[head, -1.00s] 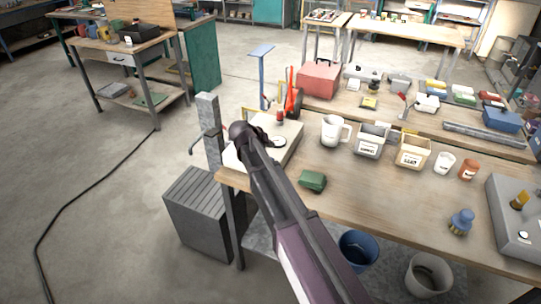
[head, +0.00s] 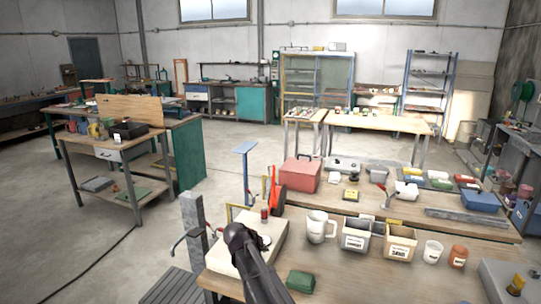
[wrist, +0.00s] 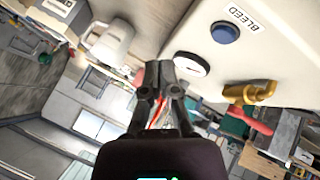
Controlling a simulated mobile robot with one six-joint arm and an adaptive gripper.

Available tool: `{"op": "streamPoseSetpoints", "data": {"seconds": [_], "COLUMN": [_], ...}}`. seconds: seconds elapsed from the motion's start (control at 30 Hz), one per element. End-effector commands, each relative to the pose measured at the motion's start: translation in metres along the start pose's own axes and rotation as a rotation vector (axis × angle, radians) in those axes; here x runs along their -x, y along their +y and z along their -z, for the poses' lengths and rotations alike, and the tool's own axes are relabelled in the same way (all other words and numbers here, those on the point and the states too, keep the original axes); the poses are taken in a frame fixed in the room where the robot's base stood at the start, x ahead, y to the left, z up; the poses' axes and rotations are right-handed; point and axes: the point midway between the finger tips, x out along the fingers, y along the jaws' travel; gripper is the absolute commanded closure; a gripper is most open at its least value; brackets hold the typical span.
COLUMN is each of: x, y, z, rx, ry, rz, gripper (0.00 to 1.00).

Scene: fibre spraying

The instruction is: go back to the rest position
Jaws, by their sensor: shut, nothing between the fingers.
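My gripper (wrist: 158,72) is shut and empty in the wrist view, its two fingertips together at the middle. It is in front of a cream-coloured unit with a BLEED label (wrist: 240,18), a blue button (wrist: 225,32), a round white gauge (wrist: 191,64) and a brass fitting (wrist: 250,92). I cannot tell if the fingers touch the unit. In the head view my dark arm reaches up from the bottom edge to the cream unit (head: 273,229) at the workbench's left end. The fingers are mostly hidden there behind my arm.
The workbench (head: 350,280) holds a white jug (head: 320,227), two labelled bins (head: 356,236) (head: 401,242), cups and a green block (head: 300,281). A red toolbox (head: 300,174) stands behind. The floor (head: 80,220) on the left is mostly open, with a cable across it.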

Motion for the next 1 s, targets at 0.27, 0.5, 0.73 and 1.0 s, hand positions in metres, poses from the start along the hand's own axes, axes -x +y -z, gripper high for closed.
{"op": "streamPoseSetpoints", "data": {"seconds": [0.27,0.5,0.73,1.0], "x": [-0.022,-0.026,-0.015,-0.004], "y": [0.069,0.116,0.146,0.159], "z": [-0.085,-0.163,-0.23,-0.266], "rx": [-0.028,-0.053,-0.076,-0.089], "ry": [-0.196,-0.357,-0.47,-0.522], "rz": [0.097,0.233,0.385,0.496], "gripper": [1.0,1.0,1.0,1.0]}}
